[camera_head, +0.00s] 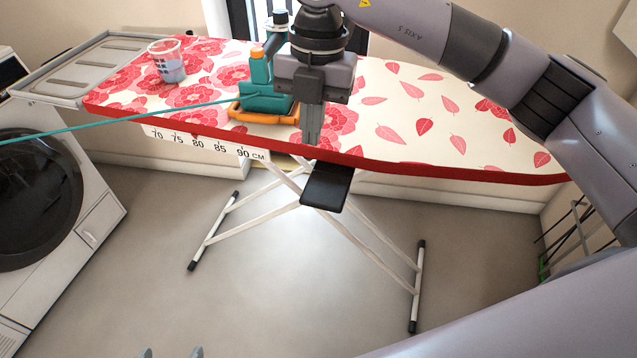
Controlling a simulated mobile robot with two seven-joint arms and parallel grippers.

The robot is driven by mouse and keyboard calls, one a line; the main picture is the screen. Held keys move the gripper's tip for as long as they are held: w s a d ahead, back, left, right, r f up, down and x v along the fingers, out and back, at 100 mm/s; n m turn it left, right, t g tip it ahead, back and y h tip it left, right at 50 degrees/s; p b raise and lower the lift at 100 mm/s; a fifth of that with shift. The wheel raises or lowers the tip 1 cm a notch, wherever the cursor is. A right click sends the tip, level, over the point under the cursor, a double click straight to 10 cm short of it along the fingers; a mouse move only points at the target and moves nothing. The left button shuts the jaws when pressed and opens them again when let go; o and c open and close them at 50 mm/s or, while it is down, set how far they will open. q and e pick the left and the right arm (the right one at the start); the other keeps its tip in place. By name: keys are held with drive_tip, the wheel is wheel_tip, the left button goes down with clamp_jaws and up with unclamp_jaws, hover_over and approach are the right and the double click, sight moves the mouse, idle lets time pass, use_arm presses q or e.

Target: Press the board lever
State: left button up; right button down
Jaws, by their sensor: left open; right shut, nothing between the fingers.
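The ironing board (400,118), with a red and white floral cover, stands on crossed white legs. A black lever (327,187) sticks out below its front edge, near the middle. My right gripper (311,140) comes in from above and points down in front of the cover, just above and slightly left of the lever. Its fingers are shut and hold nothing. It looks apart from the lever, but the exact gap is hard to judge. My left gripper (172,353) shows only its two fingertips at the bottom edge; they are apart and empty.
A teal and orange iron (266,92) stands on the board beside my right gripper, its teal cord running left. A measuring cup (167,61) stands at the board's left. A height scale (205,145) hangs along the front edge. A washing machine (60,200) is at left.

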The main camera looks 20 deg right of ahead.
sight(321, 193)
drive_tip(key=shift+w+d+r+m+h, duration=0.15)
drive_tip(key=shift+w+d+r+h, duration=0.1)
drive_tip(key=shift+d, duration=0.2)
drive_tip(key=shift+w+d+r+m+h, duration=0.15)
drive_tip(key=shift+w+d+r, duration=0.1)
drive_tip(key=shift+d, duration=0.2)
wheel_tip(321, 193, down, 14)
drive_tip(key=shift+a+f+b, duration=0.1)
drive_tip(key=shift+b, duration=0.45)
